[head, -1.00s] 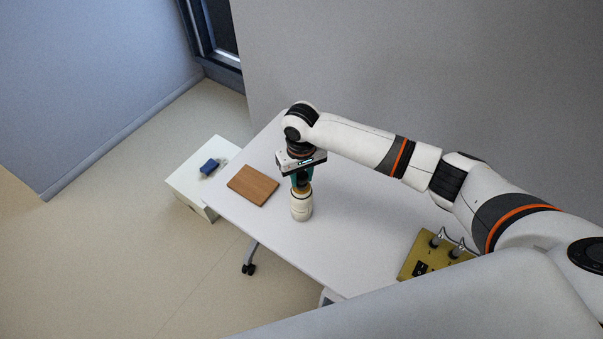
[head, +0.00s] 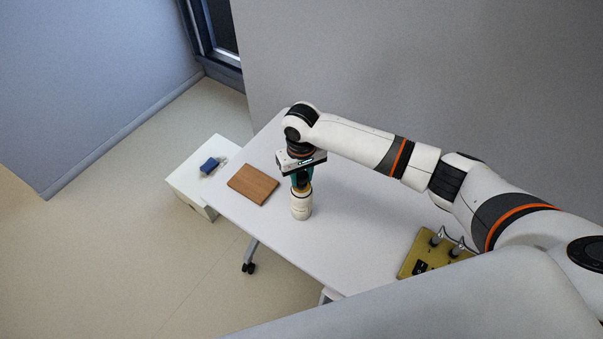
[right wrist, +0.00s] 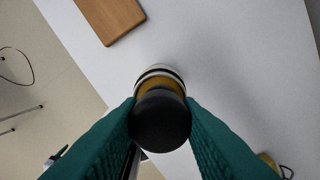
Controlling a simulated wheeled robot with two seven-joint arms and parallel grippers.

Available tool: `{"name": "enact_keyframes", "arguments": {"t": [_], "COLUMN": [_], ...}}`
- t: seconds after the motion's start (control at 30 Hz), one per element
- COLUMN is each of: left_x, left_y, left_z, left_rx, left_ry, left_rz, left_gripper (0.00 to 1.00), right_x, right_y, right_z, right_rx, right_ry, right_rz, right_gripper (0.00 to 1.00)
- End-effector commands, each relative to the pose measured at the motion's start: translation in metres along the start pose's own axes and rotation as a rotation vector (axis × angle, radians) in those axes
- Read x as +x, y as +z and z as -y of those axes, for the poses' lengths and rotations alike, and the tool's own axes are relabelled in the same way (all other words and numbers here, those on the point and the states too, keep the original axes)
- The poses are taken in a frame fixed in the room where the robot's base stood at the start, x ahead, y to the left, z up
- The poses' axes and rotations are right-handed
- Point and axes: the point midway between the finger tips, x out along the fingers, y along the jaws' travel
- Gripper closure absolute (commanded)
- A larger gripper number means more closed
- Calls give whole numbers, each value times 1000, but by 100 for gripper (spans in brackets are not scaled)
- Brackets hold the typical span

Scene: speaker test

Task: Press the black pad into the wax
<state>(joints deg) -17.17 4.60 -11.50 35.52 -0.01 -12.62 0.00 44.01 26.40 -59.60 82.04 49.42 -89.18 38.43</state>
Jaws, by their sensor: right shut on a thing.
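My right gripper (head: 302,184) points straight down over the white table, its teal fingers shut on a tool with a round black end (right wrist: 160,120). A gold-amber part of the tool shows below the fingers. Under it stands a whitish cylindrical container (head: 301,206) with a dark ring, upright on the table; in the right wrist view its rim (right wrist: 160,72) shows behind the amber part. The amber part meets the container's top or enters it; I cannot tell which. No wax surface shows, and any pad at the tool's lower end is hidden. My left gripper is not in view.
A brown wooden board (head: 252,184) lies left of the container. A gold box with metal posts (head: 425,257) stands at the table's right, near my arm. A white cabinet (head: 190,183) with a blue object (head: 209,165) stands beyond the left edge. The table's middle (head: 345,215) is clear.

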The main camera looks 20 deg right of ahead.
Motion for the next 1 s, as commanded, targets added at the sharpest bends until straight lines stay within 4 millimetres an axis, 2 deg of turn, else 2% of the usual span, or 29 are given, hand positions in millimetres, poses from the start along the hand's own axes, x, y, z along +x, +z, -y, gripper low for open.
{"name": "enact_keyframes", "arguments": {"t": [1.0], "left_x": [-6], "left_y": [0], "left_z": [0], "left_rx": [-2], "left_ry": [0], "left_rz": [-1], "left_gripper": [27], "right_x": [2], "right_y": [-1], "right_z": [0], "right_rx": [0], "right_ry": [-1], "right_rz": [-2], "right_gripper": [87]}}
